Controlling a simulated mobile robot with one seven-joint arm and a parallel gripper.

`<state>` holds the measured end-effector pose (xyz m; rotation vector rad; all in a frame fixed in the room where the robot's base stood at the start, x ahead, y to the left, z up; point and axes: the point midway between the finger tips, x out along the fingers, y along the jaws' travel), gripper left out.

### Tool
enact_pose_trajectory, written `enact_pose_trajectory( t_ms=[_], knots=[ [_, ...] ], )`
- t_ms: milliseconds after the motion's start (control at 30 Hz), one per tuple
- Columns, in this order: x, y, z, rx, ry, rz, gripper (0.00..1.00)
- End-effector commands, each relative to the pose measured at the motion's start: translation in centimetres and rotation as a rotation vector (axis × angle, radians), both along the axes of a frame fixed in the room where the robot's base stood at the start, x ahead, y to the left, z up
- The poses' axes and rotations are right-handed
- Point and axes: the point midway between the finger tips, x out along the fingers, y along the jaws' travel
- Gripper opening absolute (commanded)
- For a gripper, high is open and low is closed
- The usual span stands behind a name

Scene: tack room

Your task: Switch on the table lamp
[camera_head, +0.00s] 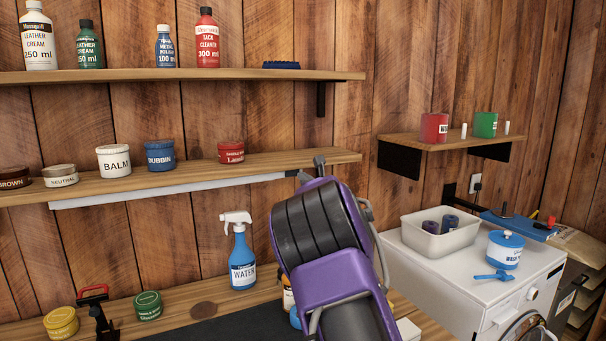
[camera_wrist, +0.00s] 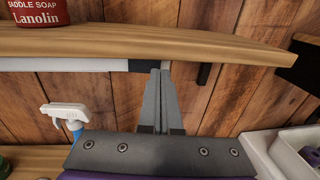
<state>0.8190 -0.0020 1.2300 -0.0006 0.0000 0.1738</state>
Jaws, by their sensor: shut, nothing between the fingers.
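I see no standing table lamp in either view. A long white strip, which looks like a light bar (camera_head: 170,190), runs under the front of the lower shelf (camera_head: 270,164). I cannot tell whether it is lit. In the wrist view the strip (camera_wrist: 35,65) has a dark section (camera_wrist: 87,66) and a pale end near my fingertips. My gripper (camera_head: 319,161) is shut and empty, pointing up at the right end of the lower shelf. In the wrist view its closed fingers (camera_wrist: 160,72) reach just below the shelf edge, close to the strip's right end. I cannot tell whether they touch it.
A blue spray bottle (camera_head: 242,258) stands on the workbench (camera_head: 180,312) left of my arm. Tins and a red Lanolin tub (camera_head: 231,152) stand on the lower shelf. A white tub (camera_head: 439,234) and blue jar (camera_head: 505,250) stand on the white machine at right.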

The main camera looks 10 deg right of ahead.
Motion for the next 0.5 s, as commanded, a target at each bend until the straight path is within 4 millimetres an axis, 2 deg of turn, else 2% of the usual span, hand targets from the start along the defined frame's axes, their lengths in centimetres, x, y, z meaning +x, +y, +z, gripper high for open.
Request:
enact_pose_trajectory(
  t_ms=[200, 500],
  knots=[
    [0.99, 0.15, 0.01, 0.001, -0.001, 0.0, 0.0],
    [1.01, 0.18, -0.04, 0.001, 0.0, 0.0, 0.0]
  ],
)
